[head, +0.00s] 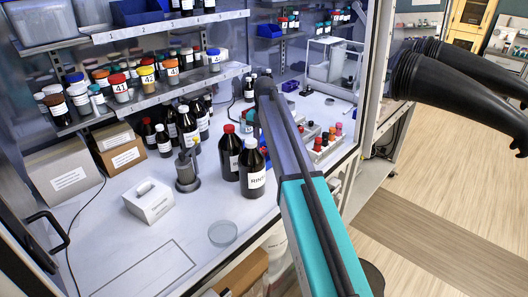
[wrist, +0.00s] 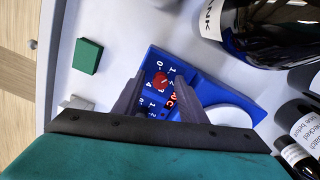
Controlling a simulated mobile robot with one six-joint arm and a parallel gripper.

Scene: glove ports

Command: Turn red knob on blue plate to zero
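In the wrist view, a blue plate (wrist: 192,82) lies on the white worktop, seen at an angle. A small red knob (wrist: 159,80) sits on it, with white digits including 0 and 1 around it. Where the knob points is too small to tell. My gripper (wrist: 161,90) has its two dark fingers apart, with the knob showing between and beyond their tips. I cannot tell whether they touch it. A second set of white marks on the plate is partly hidden by the fingers. In the head view, my arm covers the gripper and most of that area.
In the wrist view, a green block (wrist: 87,56) lies left of the plate, a white round dish (wrist: 229,115) on its right part, and dark bottles (wrist: 262,30) crowd the right. In the head view, brown bottles (head: 252,170) stand left of my arm; black gloves (head: 455,80) hang outside.

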